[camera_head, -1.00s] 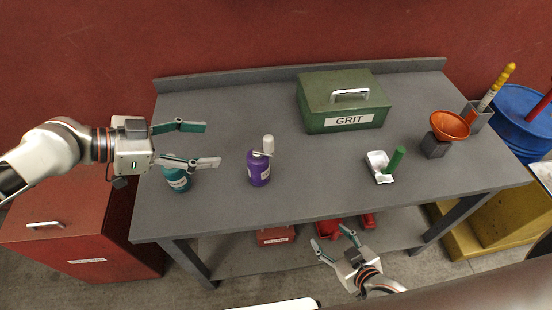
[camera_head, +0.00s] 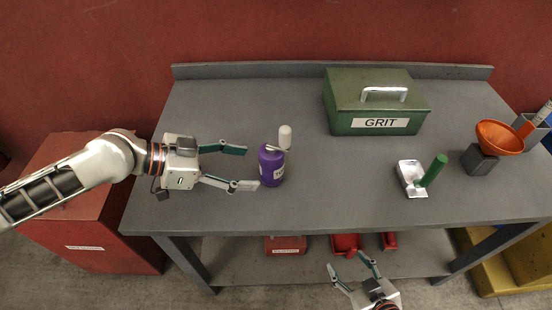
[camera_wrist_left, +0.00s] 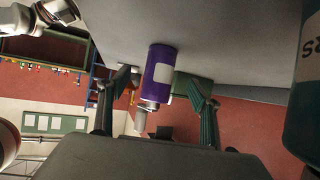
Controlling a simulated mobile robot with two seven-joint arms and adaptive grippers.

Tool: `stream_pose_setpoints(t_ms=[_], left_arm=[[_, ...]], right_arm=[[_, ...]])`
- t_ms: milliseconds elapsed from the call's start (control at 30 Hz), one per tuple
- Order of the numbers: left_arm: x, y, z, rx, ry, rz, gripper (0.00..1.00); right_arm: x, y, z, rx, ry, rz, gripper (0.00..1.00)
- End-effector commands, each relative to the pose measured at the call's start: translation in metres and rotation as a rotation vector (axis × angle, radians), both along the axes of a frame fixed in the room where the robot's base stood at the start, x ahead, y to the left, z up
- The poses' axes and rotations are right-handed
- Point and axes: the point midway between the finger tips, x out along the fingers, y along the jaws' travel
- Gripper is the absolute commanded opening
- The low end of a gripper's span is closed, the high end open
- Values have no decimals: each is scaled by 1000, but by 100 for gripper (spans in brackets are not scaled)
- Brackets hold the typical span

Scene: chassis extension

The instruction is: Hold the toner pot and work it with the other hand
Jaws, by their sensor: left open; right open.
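The purple pot (camera_head: 271,167), with a white knob on top and a pale label, stands upright on the grey table; I take it for the toner pot. My left gripper (camera_head: 247,168) is open just left of it, its fingers pointing at it. In the left wrist view the purple pot (camera_wrist_left: 160,72) appears between the two spread fingers; I cannot tell whether either touches it. My right gripper (camera_head: 347,264) is open and empty, low in front of the table's front edge.
A teal pot (camera_wrist_left: 305,90) shows at the right of the left wrist view. On the table (camera_head: 300,200) are a green GRIT box (camera_head: 375,115), a white tray (camera_head: 410,180) with a green cylinder (camera_head: 433,170), and an orange funnel (camera_head: 500,137). Red items (camera_head: 345,244) lie on the lower shelf.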

Motion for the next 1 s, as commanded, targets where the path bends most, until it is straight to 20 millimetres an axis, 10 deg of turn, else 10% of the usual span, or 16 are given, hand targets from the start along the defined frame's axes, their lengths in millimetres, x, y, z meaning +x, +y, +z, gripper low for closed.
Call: stream_pose_setpoints(t_ms=[500, 1000], left_arm=[[16, -51, -30, 0, -1, 0, 64], [18, -58, -33, 0, 0, 0, 53]], right_arm=[[5, -4, -2, -10, -7, 0, 58], [-5, -1, -6, -5, 10, 3, 58]])
